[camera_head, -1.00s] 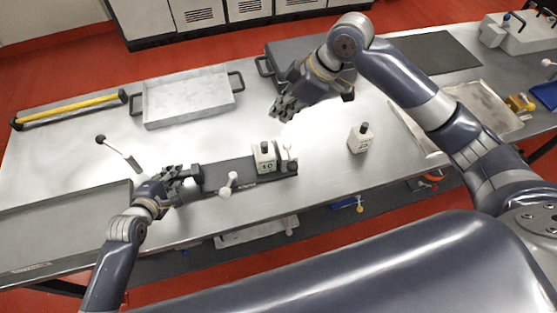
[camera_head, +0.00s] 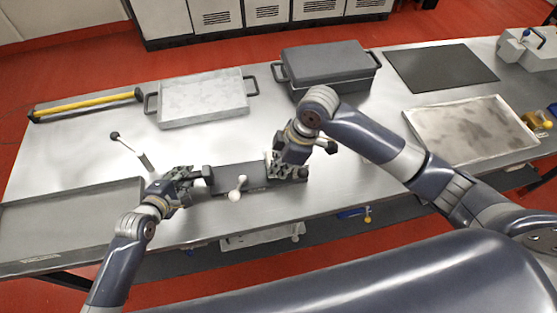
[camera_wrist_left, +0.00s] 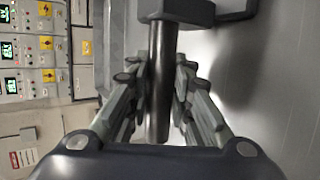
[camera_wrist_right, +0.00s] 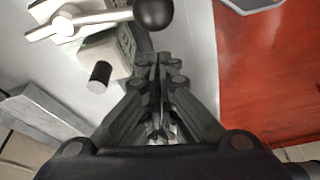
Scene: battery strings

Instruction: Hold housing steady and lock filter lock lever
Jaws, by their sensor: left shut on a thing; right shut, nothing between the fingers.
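The housing is a long dark grey body (camera_head: 226,180) on the steel table, with a white-knobbed lever (camera_head: 238,188) at its front. My left gripper (camera_head: 195,178) is shut on the dark handle at its left end; the handle shows as a rod (camera_wrist_left: 160,85) between the fingers in the left wrist view. My right gripper (camera_head: 292,173) is shut and empty over the housing's right end, hiding much of it. In the right wrist view, a white lever with a black ball knob (camera_wrist_right: 153,12) and a pale block (camera_wrist_right: 105,48) lie just beyond and left of the right fingertips (camera_wrist_right: 158,62).
A grey tray (camera_head: 203,101) and a black lidded case (camera_head: 325,66) stand behind. A yellow bar (camera_head: 88,105) and a small black-knobbed lever (camera_head: 130,150) lie at left. A large tray (camera_head: 70,215) fills the front left. A dark mat (camera_head: 440,67) and a stained tray (camera_head: 470,130) are at right.

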